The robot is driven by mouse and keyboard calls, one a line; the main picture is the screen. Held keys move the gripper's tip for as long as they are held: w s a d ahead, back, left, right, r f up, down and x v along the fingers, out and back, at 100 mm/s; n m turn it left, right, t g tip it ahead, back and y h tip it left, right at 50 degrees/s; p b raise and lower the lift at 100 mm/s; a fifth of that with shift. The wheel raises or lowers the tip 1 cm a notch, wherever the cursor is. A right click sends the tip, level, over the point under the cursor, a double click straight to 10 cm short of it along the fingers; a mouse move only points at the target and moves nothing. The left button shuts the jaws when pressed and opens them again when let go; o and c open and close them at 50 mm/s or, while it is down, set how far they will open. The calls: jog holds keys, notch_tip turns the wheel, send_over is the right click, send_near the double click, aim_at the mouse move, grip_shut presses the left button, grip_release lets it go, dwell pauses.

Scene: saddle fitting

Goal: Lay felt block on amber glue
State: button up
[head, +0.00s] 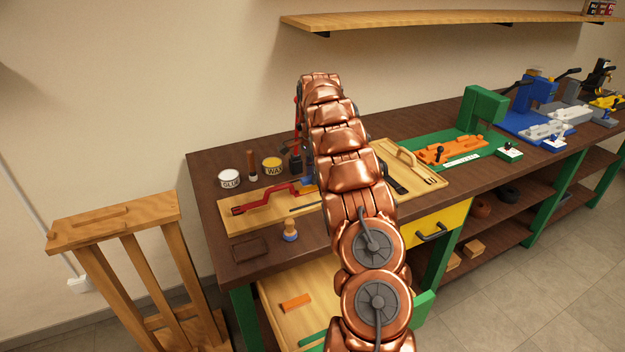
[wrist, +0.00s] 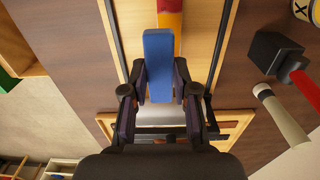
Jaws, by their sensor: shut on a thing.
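A blue block (wrist: 158,62), which I take to be the felt block, is held between the two dark fingers of my gripper (wrist: 160,85) in the wrist view. My gripper is shut on its sides. Just beyond the block's far end is a red bar with an amber-yellow patch (wrist: 169,22), likely the amber glue. The block overlaps the patch in this view; I cannot tell whether they touch. In the head view my copper arm hides the gripper. The red cranked bar (head: 262,201) lies on a pale wooden board (head: 240,220), and a bit of blue (head: 307,184) shows beside my arm.
A glue tin (head: 229,179) and a wax tin (head: 272,166) stand at the back of the bench. A black-headed tool with a red handle (wrist: 300,83) stands near. A small wooden-knobbed stamp (head: 290,230) stands at the front. An orange and green fixture (head: 445,152) sits farther right.

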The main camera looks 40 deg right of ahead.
jog(key=shift+w+d+f, duration=0.1)
jog(key=shift+w+d, duration=0.25)
jog(key=shift+w, duration=0.05)
jog(key=shift+d, duration=0.1)
jog(key=shift+w+f+p, duration=0.1)
jog(key=shift+f+p, duration=0.85)
jog(key=shift+f, duration=0.75)
jog(key=shift+f, duration=0.15)
jog(key=o, duration=0.9)
jog(key=shift+o, duration=0.2)
